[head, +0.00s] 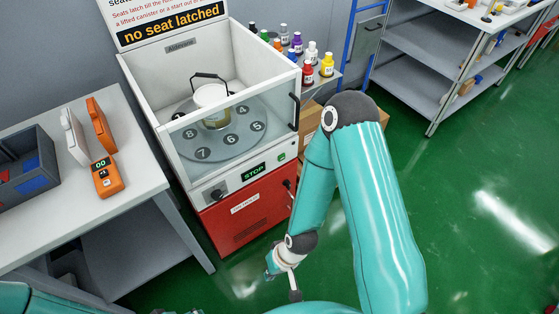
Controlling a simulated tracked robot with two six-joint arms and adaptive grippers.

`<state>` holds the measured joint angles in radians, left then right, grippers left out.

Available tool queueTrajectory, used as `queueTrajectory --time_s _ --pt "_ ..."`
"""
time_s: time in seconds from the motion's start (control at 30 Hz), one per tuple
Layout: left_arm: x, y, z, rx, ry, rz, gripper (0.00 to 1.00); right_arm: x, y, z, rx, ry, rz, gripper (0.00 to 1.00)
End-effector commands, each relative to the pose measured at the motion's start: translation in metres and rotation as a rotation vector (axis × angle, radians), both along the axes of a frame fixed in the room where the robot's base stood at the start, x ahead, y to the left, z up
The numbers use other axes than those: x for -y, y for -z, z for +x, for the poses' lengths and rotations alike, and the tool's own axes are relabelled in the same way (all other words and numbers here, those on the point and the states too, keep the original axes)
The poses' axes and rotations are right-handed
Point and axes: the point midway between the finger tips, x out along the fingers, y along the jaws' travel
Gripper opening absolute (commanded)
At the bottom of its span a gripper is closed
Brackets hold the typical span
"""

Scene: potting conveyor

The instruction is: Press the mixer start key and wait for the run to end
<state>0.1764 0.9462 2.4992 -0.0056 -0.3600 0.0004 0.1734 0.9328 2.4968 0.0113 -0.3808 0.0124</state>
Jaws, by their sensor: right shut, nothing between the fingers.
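The mixer (175,75) is a white cabinet with a clear front window and a red base. Its display (254,170) reads STOP. A small green key (281,156) sits to the right of the display, and a dark knob (217,194) to the left. Inside, a white canister (211,97) with a black handle stands on a grey turntable (237,146) with numbered seats. The sign above (171,24) reads "no seat latched". My right gripper (295,294) is low in front of the mixer, shut and empty, apart from the key. My left gripper is out of view.
A white table (130,175) at left holds a grey crate (25,165) and an orange handheld device (106,177) reading 00. Small coloured bottles (307,75) stand on a shelf behind the mixer. Grey shelving (420,75) is at back right. The green floor at right is clear.

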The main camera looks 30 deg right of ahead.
Motion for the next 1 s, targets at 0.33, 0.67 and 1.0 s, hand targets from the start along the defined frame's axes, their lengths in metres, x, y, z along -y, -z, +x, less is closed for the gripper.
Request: queueTrajectory --time_s 0.33,0.67,1.0 --pt "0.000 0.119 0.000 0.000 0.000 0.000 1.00 0.069 0.063 0.118 0.330 0.433 -0.095 0.00" --pt "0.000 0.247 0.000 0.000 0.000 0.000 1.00 0.169 0.057 0.211 0.793 1.012 -0.125 0.00" --pt "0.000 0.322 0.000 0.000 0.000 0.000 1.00 0.239 0.024 0.216 1.114 1.401 -0.092 0.00"
